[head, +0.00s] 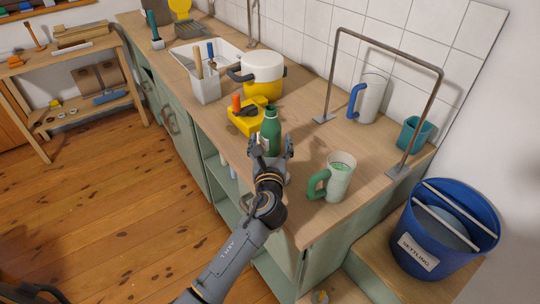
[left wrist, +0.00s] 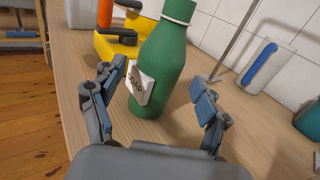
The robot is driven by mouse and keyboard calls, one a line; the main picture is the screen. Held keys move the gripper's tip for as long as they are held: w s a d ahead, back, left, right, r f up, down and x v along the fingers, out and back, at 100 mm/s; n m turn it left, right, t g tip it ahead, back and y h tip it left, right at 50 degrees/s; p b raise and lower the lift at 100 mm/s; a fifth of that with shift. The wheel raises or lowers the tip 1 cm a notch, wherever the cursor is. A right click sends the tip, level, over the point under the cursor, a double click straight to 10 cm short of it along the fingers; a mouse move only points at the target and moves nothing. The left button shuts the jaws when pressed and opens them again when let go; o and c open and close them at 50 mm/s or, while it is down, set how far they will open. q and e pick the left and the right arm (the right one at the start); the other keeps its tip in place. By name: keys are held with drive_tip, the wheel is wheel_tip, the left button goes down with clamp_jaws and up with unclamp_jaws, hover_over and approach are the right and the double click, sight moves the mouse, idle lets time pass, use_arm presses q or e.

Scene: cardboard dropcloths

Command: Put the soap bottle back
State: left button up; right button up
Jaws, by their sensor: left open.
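The green soap bottle (head: 270,128) stands upright on the wooden counter near its front edge. My left gripper (head: 271,150) is at the bottle, coming in from the front. My right gripper is not in view.
A yellow caddy (head: 240,123) sits close behind the bottle, near a white-and-yellow pot (head: 264,73). A pale mug with a green handle (head: 339,178) stands to the right. A metal rail (head: 333,75) rises behind. A blue bucket (head: 417,246) is at the right.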

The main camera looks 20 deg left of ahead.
use_arm(q)
drive_tip(key=v, duration=0.7)
drive_tip(key=shift+s+r, duration=0.1)
drive_tip(key=shift+s, duration=0.25)
